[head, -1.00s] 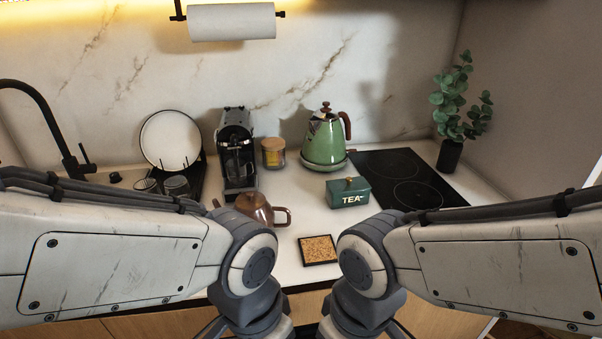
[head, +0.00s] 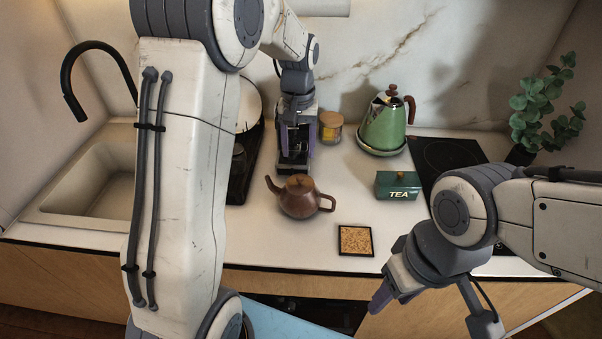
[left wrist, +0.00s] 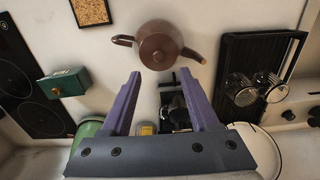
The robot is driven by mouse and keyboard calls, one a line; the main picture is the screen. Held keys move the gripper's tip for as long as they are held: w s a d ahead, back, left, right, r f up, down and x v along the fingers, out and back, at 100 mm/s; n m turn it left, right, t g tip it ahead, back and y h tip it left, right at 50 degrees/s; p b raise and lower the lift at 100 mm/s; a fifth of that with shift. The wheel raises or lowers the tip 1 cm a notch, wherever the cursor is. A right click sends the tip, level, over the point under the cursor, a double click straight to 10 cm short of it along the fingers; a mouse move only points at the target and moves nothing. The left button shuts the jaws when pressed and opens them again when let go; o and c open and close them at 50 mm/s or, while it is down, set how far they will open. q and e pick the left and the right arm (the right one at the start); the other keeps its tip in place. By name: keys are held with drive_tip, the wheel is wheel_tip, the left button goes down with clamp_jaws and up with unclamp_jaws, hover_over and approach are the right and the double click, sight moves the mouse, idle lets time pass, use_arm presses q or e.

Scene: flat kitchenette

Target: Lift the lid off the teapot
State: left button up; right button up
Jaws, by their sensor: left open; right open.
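The brown teapot (head: 299,204) stands upright on the counter, spout to the left and handle to the right. Its lid (head: 296,182) is on it. In the left wrist view the teapot (left wrist: 182,32) and its round lid (left wrist: 158,51) lie just beyond the fingertips. My left gripper (head: 296,158) hangs in front of the coffee machine, behind the teapot in the head view. Its purple fingers (left wrist: 160,75) are apart with nothing between them. My right gripper (head: 379,298) is low at the counter's front edge, open and away from the teapot; only part of its fingers shows.
A cork coaster (head: 356,240) lies right of the teapot. A green TEA box (head: 397,187), green kettle (head: 384,125) and black hob (head: 445,155) are further right. The black dish rack (left wrist: 229,60) with glasses is nearby. The sink (head: 85,180) is left.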

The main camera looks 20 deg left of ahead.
use_arm(q)
hover_over(300, 178)
wheel_tip(300, 178, down, 4)
drive_tip(key=shift+s+a+f+p, duration=0.1)
drive_tip(key=shift+s+f+p, duration=0.1)
drive_tip(key=shift+p, duration=0.15)
drive_tip(key=shift+w+f, duration=0.1)
drive_tip(key=shift+f, duration=0.15)
drive_tip(key=f+p, duration=0.2)
drive_tip(key=f, duration=0.2)
drive_tip(key=shift+w+f, duration=0.15)
drive_tip(key=shift+w, duration=0.05)
drive_tip(key=shift+f, duration=0.2)
clamp_jaws()
